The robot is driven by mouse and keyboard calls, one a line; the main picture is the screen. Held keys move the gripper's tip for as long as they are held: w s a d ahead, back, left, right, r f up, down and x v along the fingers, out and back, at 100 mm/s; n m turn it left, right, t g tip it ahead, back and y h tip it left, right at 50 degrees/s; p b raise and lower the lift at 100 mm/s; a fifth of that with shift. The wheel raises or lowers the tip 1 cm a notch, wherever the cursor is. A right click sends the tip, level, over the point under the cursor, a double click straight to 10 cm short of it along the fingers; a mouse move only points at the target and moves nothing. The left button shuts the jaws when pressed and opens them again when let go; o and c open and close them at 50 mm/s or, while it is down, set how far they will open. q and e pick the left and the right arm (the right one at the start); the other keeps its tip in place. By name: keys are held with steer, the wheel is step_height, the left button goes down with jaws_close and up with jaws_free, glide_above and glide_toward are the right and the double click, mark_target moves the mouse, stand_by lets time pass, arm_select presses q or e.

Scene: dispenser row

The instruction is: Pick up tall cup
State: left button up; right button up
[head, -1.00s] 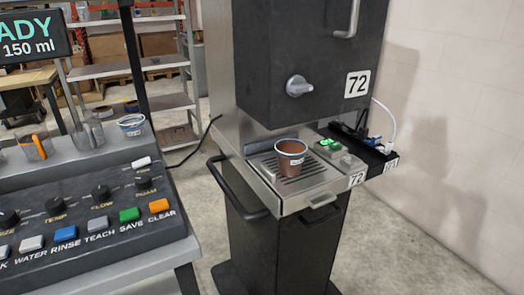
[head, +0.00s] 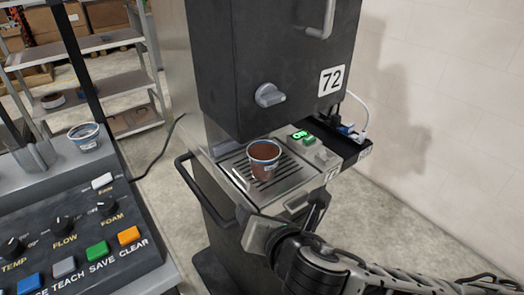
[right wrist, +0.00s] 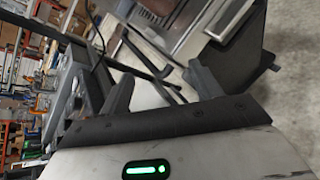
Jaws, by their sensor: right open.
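My right gripper (head: 258,234) is just in front of and below the tray, apart from the cup. My left gripper is not in view.
The dark dispenser head with a grey knob (head: 270,95) overhangs the cup. A black side handle (head: 200,190) is left of the tray. A button console (head: 75,225) at left bears another cup (head: 86,136). A shelf (head: 90,85) stands behind.

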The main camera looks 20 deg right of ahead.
mark_target(267, 169)
steer(key=w+d+r+n+t+h, duration=0.1)
steer(key=d+r+n+h, duration=0.15)
steer(key=r+n, duration=0.2)
steer(key=x, duration=0.9)
steer(key=shift+w+d+r+p, duration=0.2)
steer(key=shift+d+r+p, duration=0.05)
steer(key=shift+d+p, duration=0.15)
steer(key=shift+p+x, duration=0.3)
steer(key=shift+x, duration=2.85)
steer(key=shift+a+r, duration=0.15)
steer(key=c, duration=0.8)
